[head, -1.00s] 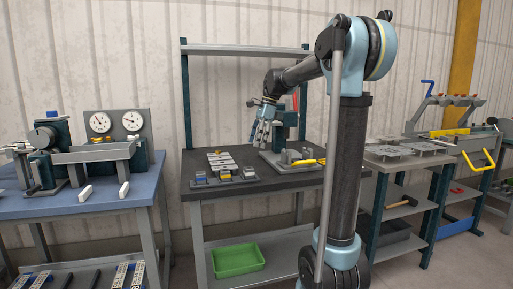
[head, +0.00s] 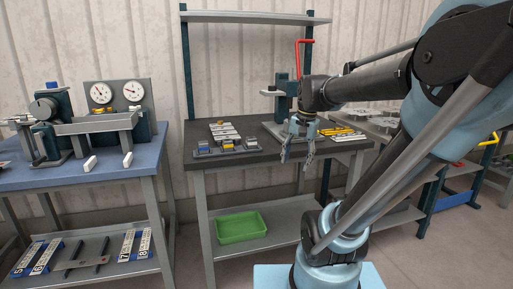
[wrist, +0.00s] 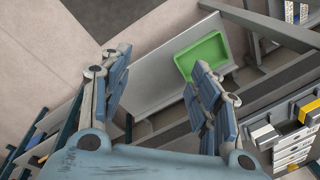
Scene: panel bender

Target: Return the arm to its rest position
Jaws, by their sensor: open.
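My gripper (head: 297,154) hangs in the head view in front of the right part of the dark-topped workbench (head: 275,154), fingers pointing down. In the wrist view my gripper (wrist: 158,100) is open, its two blue-grey fingers apart with nothing between them. My arm spans the right side of the head view, bent and reaching left. Part of the bench and what stands behind my arm is hidden.
A tray of small parts (head: 228,147) and a press with a red handle (head: 303,62) stand on the bench. A green bin (head: 241,227) is on the lower shelf. A blue-topped bench (head: 70,176) with two dials is at left. The floor in front is open.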

